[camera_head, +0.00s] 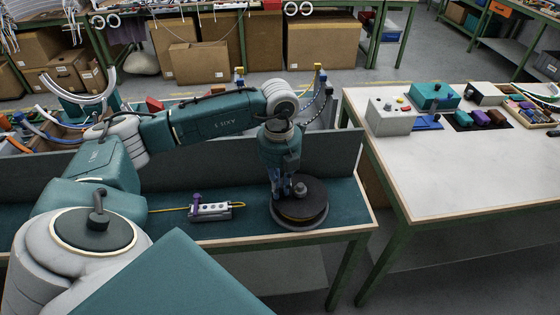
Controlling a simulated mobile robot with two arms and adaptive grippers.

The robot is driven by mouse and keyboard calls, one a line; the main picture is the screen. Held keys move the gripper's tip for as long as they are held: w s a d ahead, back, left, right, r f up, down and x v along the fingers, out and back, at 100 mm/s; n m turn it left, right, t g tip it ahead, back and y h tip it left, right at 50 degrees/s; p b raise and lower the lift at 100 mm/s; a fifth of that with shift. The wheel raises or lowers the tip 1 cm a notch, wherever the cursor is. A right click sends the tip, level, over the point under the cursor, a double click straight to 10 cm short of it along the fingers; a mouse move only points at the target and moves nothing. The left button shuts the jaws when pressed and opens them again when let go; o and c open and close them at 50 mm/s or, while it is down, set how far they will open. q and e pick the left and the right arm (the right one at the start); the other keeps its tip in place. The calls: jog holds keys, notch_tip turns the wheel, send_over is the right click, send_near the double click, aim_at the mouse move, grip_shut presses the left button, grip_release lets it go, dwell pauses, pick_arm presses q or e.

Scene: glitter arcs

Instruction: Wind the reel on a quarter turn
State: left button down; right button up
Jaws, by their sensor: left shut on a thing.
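The reel (313,213) is a dark round disc with a lighter rim and a grey hub knob at its centre. It lies flat near the right end of the teal bench top. My left gripper (282,192) points down over the reel's left part, beside the hub. It is shut on the reel, but the fingertips and the exact spot gripped are too small and dark to make out. My right gripper is not in view.
A grey device (217,211) with a purple lever and yellow cable sits left of the reel. A grey panel (345,150) runs behind the bench. A white table (460,175) stands right across a gap, bearing a control box (390,117); its front is clear.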

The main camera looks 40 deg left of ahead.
pick_arm(q)
jog(key=shift+d+n, duration=0.1)
jog(key=shift+n, duration=0.2)
jog(key=c, duration=2)
grip_release()
jog(key=shift+s, duration=0.1)
jog(key=shift+r, duration=0.15)
jog(key=shift+r, duration=0.3)
notch_tip(320, 180, up, 11)
jog(key=shift+r, duration=0.15)
